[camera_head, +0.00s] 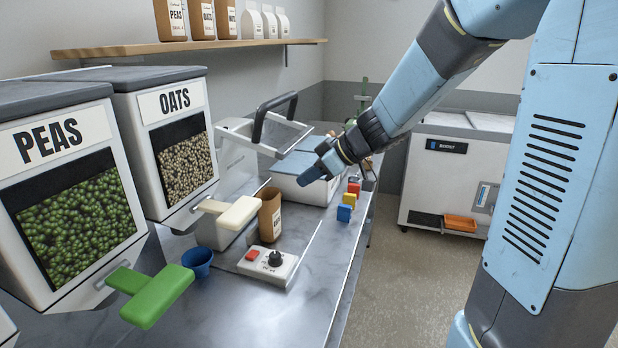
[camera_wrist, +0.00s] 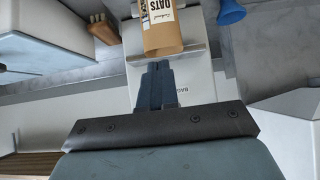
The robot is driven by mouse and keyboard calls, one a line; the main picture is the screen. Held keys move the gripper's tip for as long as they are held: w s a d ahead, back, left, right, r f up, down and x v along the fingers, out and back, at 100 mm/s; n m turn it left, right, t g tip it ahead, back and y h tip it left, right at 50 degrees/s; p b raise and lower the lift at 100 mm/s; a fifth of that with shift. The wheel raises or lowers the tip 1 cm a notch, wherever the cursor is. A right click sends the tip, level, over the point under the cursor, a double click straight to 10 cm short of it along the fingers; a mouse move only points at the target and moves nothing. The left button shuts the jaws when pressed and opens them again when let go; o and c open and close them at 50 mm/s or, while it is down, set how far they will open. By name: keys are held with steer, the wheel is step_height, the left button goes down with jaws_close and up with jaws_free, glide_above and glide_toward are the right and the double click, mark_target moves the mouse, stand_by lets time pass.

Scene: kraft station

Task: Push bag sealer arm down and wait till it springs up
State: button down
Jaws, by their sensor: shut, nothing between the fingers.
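The bag sealer (camera_head: 262,135) is a white machine on the counter. Its arm is raised, with a black handle (camera_head: 274,112) at the top. In the wrist view, a white body (camera_wrist: 196,92) with partly hidden "BAG" lettering shows beside my fingers. A brown oats bag (camera_head: 270,214) stands upright at the sealer's near side; it also shows at the top of the wrist view (camera_wrist: 160,28). My gripper (camera_head: 308,178) is shut and empty, to the right of and below the black handle in the head view. In the wrist view its fingers (camera_wrist: 157,78) point at the bag. I see no contact.
A control box (camera_head: 268,264) with a red button and black knob sits in front of the bag. Peas (camera_head: 66,200) and oats (camera_head: 170,130) dispensers line the left. Coloured blocks (camera_head: 349,198) lie near the counter's right edge.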

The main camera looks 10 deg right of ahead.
steer(key=v, duration=1.3)
steer(key=shift+s+d+r, duration=0.15)
steer(key=shift+s+d, duration=0.1)
steer(key=shift+d, duration=0.1)
steer(key=s+d+f+m+h, duration=0.1)
steer(key=s+m+h, duration=0.3)
steer(key=s, duration=0.5)
steer(key=s+d+f+m+t+h, duration=0.1)
steer(key=s+d+m+h, duration=0.3)
steer(key=s+m, duration=0.4)
steer(key=shift+s+m+h, duration=0.3)
steer(key=shift+s+h, duration=0.1)
steer(key=shift+s, duration=0.15)
steer(key=shift+d+r, duration=0.1)
